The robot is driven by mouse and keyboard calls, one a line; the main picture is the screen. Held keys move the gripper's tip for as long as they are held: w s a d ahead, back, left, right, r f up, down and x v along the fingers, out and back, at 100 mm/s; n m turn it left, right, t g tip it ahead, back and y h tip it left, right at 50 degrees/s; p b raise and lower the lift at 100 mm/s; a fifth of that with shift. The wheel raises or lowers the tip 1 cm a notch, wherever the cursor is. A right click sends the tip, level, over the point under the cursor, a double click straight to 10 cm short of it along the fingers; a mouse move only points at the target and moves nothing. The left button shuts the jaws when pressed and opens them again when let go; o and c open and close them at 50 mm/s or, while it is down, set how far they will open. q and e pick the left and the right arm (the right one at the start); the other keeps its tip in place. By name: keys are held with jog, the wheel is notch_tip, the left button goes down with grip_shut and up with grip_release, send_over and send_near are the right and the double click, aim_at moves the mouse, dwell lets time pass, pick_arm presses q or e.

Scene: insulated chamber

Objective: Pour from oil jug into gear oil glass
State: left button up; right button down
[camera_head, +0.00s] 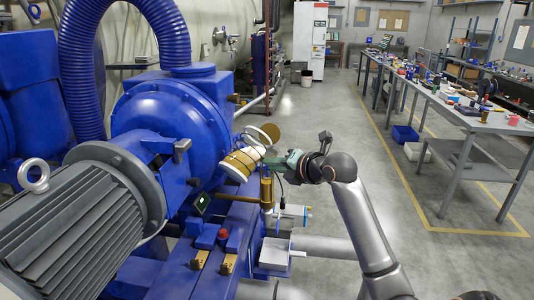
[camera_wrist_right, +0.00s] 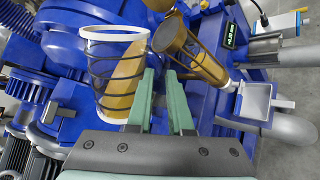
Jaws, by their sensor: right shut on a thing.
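The oil jug (camera_head: 240,163) has amber contents and white rims, and is tilted well over beside the blue machine. In the right wrist view the jug (camera_wrist_right: 122,85) shows a white rim, dark bands and amber oil lying to one side. My right gripper (camera_head: 277,160), with green fingers (camera_wrist_right: 160,78), is shut on the jug; the exact contact is hard to see. The gear oil glass (camera_head: 266,190), an amber cylinder in a dark frame, stands on the machine just right of and below the jug. It also shows in the right wrist view (camera_wrist_right: 192,52). I cannot see a stream of oil. My left gripper is out of view.
The blue machine (camera_head: 160,115) with its ribbed hose (camera_head: 85,70) and grey motor (camera_head: 75,225) fills the left side. A small display (camera_head: 202,202) and a grey tray (camera_head: 275,254) are near the glass.

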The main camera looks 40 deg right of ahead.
aim_at(266, 181)
jog(key=shift+r+m+y, duration=0.3)
jog(key=shift+m, duration=0.1)
dwell(2.3)
jog(key=shift+f, duration=0.1)
jog(key=shift+f+n+h, duration=0.4)
jog(key=shift+n, duration=0.2)
jog(key=shift+w+d+r+n+t+h, duration=0.1)
jog(key=shift+d+r+n+t+h, duration=0.2)
jog(key=shift+r+n+h, duration=0.3)
jog(key=shift+f+n+t, duration=0.3)
jog(key=shift+f+n, duration=0.05)
jog(key=shift+n, duration=0.35)
jog(key=shift+a+f+n+t+h, duration=0.15)
jog(key=shift+a+f+n+h, duration=0.2)
jog(key=shift+f, duration=0.15)
jog(key=shift+a+f+n+t+h, duration=0.15)
jog(key=shift+a+f+n+h, duration=0.15)
jog(key=shift+f, duration=0.2)
jog(key=shift+s+a+f+n+t+h, duration=0.2)
jog(key=shift+a+n+t+h, duration=0.25)
jog(key=shift+n, duration=0.65)
jog(key=shift+s+a+f+n+t+h, duration=0.1)
jog(key=shift+s+a+n+t+h, duration=0.1)
jog(key=shift+a+n+t, duration=0.65)
jog(key=shift+n+g, duration=0.3)
